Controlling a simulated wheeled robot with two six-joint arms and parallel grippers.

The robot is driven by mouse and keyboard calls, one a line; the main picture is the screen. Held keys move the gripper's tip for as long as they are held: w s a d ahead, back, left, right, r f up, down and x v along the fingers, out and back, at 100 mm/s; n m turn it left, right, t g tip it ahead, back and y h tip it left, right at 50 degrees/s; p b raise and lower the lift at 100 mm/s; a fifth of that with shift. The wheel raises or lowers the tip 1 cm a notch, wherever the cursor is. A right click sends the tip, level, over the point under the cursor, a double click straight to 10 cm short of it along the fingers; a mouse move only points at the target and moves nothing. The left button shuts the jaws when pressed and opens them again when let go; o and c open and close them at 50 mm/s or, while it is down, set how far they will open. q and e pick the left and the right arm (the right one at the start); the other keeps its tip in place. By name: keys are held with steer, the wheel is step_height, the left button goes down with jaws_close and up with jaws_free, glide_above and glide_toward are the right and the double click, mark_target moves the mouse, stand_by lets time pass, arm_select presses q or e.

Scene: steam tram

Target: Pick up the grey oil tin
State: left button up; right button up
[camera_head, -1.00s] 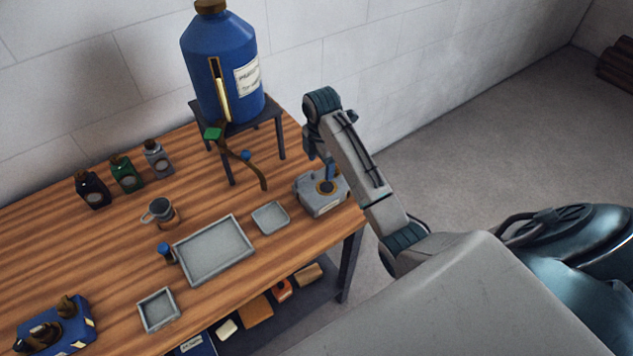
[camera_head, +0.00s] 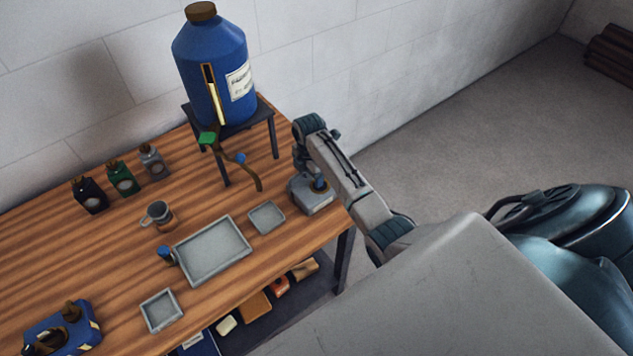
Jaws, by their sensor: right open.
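The grey oil tin (camera_head: 152,160) stands upright at the back of the wooden table, at the right end of a row with a green tin (camera_head: 121,178) and a black tin (camera_head: 91,195). It has a dark cap and a round pale label. My right gripper (camera_head: 299,161) is at the table's right end, well to the right of the tin and apart from it. It is open and points down behind my own forearm, so its fingertips are mostly hidden. My left gripper is not in view.
A big blue bottle (camera_head: 217,75) on a dark stand (camera_head: 262,112) rises between my right gripper and the tins. A grey box (camera_head: 313,200) sits below the gripper. Grey trays (camera_head: 240,262) and a cup (camera_head: 158,216) lie in front. Bare wood surrounds the tins.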

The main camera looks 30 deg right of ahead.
steer(key=shift+f, duration=0.4)
steer(key=shift+c, duration=0.2)
steer(key=c, duration=1.3)
steer(key=shift+w, duration=0.1)
